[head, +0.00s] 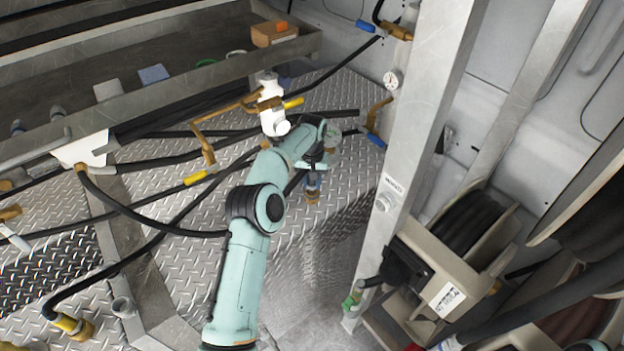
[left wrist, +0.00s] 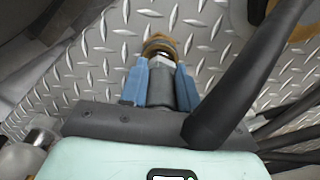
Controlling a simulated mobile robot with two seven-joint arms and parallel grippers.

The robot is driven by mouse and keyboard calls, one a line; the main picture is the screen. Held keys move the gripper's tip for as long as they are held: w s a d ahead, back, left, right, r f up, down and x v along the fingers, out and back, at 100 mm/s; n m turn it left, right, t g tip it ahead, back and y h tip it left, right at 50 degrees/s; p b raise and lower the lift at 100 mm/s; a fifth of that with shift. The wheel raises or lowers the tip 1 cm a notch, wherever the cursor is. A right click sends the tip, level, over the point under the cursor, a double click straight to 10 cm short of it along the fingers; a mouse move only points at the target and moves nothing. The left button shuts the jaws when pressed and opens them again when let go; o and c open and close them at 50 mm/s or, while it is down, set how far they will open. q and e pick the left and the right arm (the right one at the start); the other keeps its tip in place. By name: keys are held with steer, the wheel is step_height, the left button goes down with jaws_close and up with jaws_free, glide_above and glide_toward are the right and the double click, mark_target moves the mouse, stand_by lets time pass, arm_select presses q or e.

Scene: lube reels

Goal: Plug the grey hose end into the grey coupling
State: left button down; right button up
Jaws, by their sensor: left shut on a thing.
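My left gripper (head: 313,180) is over the diamond-plate floor in the middle of the head view, fingers pointing down. In the left wrist view its blue fingers (left wrist: 163,85) are shut on the grey hose end (left wrist: 187,90), which has a brass-coloured tip (left wrist: 160,46). In the head view the brass tip (head: 312,198) shows just below the fingers. My right gripper is not in view.
Black hoses cross the floor, one with a yellow end (head: 68,323). A white-and-brass valve (head: 272,103) stands behind my wrist.

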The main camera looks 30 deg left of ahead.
arm_select(q)
steer(key=shift+f, duration=0.85)
steer(key=c, duration=0.7)
jaws_free()
steer(key=shift+c, duration=0.2)
step_height(320, 180, up, 12)
steer(key=shift+r, duration=0.7)
